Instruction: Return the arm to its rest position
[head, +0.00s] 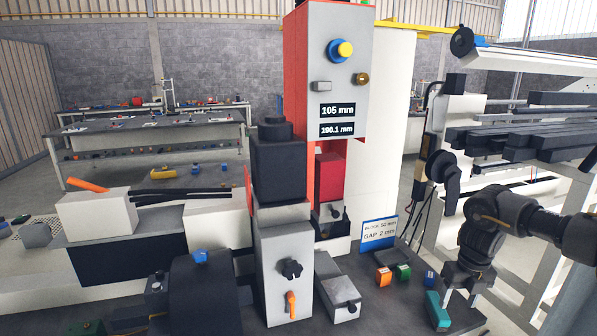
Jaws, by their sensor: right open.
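My right arm comes in from the right edge, dark grey and black. Its gripper (460,298) points down over the dark bench top at the lower right. The fingers are apart and nothing shows between them. A teal block (437,311) lies on the bench just left of the fingers; whether they touch is unclear. My left gripper is not visible.
A red and grey machine (335,70) with display labels stands in the centre. Orange (383,277), green (403,272) and blue (430,279) small pieces sit left of my gripper, by a gap sign (379,233). A rack with dark bars (520,135) stands at right.

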